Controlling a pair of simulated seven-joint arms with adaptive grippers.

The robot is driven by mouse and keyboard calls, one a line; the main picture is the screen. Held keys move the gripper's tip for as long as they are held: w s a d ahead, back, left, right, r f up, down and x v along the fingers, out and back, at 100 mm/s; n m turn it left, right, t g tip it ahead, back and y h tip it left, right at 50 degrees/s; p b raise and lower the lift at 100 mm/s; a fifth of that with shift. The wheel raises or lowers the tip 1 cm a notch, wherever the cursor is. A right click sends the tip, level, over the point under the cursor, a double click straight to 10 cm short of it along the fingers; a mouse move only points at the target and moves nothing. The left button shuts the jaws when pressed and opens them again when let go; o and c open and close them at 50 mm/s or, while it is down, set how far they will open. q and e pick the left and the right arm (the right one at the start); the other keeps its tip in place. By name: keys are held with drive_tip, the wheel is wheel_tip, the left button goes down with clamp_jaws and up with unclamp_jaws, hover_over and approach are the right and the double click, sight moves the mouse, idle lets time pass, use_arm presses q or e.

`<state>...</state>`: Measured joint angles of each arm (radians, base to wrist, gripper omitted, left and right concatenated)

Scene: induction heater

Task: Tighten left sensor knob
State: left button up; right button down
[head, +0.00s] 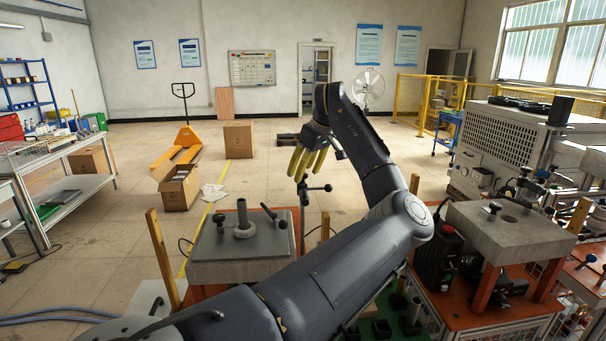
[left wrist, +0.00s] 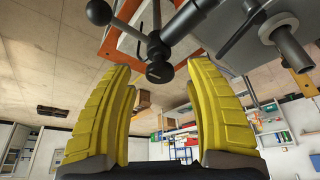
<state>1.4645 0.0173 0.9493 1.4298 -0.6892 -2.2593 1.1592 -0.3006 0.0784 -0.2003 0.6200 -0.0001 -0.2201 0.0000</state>
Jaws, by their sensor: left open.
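A black knob with a crossbar and rounded ends (head: 314,188) stands on a dark post beside the left heater station; it also shows in the left wrist view (left wrist: 157,46). My left gripper (head: 305,173) has yellow ribbed fingers, spread open and pointing down just above this knob in the head view. In the left wrist view, the knob's round end lies between the open fingertips (left wrist: 160,72), with a gap on each side. No contact shows. The sensor itself is not clearly visible. My right gripper is not in view.
The left station's grey plate (head: 215,268) carries an upright metal post (head: 241,217) and black handles. A second grey block (head: 468,228) stands at the right. My left arm crosses the middle and hides part of the benches. Open floor lies beyond.

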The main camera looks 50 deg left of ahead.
use_arm(q)
drive_tip(key=shift+a+f, duration=0.2)
drive_tip(key=shift+f, duration=0.3)
drive_tip(key=shift+c, duration=0.4)
clamp_jaws()
